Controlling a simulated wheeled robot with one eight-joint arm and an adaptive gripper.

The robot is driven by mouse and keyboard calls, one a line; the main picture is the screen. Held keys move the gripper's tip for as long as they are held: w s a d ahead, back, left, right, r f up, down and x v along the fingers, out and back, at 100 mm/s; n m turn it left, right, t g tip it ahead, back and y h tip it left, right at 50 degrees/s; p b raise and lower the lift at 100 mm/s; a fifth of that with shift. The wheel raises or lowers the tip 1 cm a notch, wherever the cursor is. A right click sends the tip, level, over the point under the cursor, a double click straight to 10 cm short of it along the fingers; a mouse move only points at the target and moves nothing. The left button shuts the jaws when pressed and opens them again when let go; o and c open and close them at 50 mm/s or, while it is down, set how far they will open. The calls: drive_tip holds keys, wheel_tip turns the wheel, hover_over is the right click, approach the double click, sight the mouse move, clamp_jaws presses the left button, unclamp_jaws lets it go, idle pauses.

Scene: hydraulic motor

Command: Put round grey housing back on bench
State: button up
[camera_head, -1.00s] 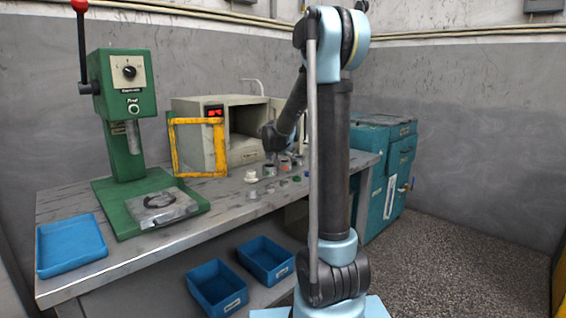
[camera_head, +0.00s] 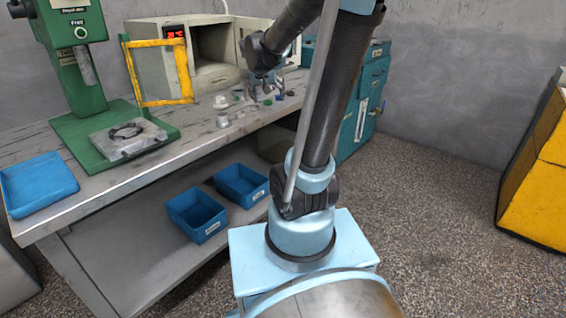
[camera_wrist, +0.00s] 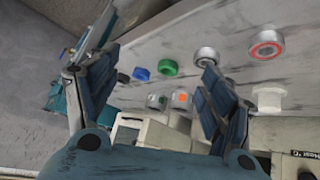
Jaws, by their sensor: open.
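My gripper (camera_wrist: 160,68) is open above the bench (camera_head: 95,190), its fingers apart with nothing held between them. In the head view, my gripper (camera_head: 262,90) is small and partly merges with the parts there. I cannot tell which is the housing. None is seen touching the fingers.
A green part (camera_wrist: 168,67), a blue part (camera_wrist: 141,73) and a white part (camera_wrist: 268,97) stand nearby. The green press (camera_head: 75,55), yellow frame (camera_head: 133,75) and beige oven (camera_head: 160,32) are obstacles. Blue bins (camera_head: 197,226) sit below; a blue tray (camera_head: 38,184) lies at bench left.

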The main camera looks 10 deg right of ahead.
drive_tip(key=s+f+n+g+y, duration=0.1)
drive_tip(key=s+f, duration=0.3)
drive_tip(key=s, duration=0.6)
drive_tip(key=s+a+f+n+g+y, duration=0.1)
drive_tip(key=s+f, duration=0.3)
drive_tip(key=s, duration=0.6)
drive_tip(key=s+f+n+g+y, duration=0.1)
drive_tip(key=s+f, duration=0.3)
drive_tip(key=s, duration=0.6)
drive_tip(key=shift+a+f+g, duration=0.15)
drive_tip(key=shift+f+g, duration=0.25)
drive_tip(key=shift+g, duration=0.4)
